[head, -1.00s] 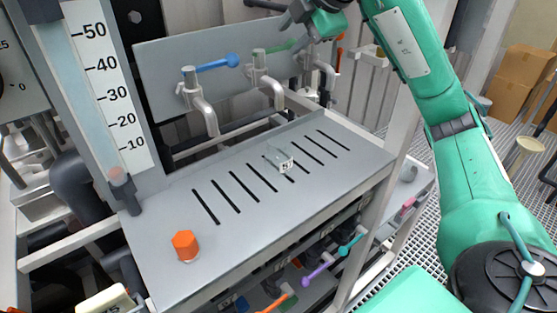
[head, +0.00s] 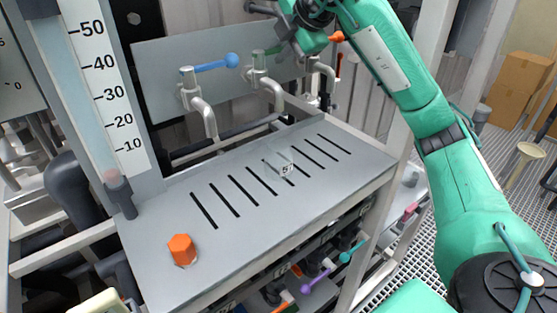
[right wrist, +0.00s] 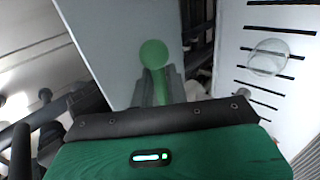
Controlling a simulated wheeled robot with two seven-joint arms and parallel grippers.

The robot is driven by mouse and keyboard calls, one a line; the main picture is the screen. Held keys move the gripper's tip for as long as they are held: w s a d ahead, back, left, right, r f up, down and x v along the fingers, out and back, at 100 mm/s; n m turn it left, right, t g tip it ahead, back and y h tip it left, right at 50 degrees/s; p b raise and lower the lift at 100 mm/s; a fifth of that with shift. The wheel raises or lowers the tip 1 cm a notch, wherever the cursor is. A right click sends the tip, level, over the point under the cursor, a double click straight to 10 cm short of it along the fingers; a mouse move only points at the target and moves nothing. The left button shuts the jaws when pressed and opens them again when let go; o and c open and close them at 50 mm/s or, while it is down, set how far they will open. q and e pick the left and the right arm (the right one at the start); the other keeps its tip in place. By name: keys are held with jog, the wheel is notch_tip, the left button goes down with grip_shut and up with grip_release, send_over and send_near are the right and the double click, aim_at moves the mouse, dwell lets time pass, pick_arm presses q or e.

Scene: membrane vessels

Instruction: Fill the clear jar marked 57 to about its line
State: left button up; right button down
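The clear jar (head: 283,161) with a 57 label stands on the slotted grey deck, below and in front of the green-handled middle tap (head: 262,78). Its contents are too faint to tell. In the right wrist view the jar (right wrist: 268,57) is a clear round outline at the right. My right gripper (head: 291,42) is up by that tap's handle and hides part of it. In the right wrist view its fingers (right wrist: 162,84) are close together, with the handle's green ball (right wrist: 153,53) just past their tips. I cannot tell whether they touch. My left gripper is not in view.
A blue-handled tap (head: 192,90) is on the left and an orange-handled one (head: 322,72) on the right. A scaled column (head: 105,85) stands at the left. An orange hexagonal knob (head: 181,248) sits on the deck (head: 150,225), whose front is otherwise clear.

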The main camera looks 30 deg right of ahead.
dwell(0.3)
jog(key=s+m+h+p, duration=0.1)
jog(key=m+p, duration=0.1)
jog(key=m+h+p, duration=0.2)
jog(key=s+m+g+h+p, duration=0.1)
jog(key=m, duration=0.1)
jog(key=shift+s+a+h+p, duration=0.3)
jog(key=shift+s+a+p, duration=0.05)
jog(key=shift+p, duration=0.05)
dwell(6.7)
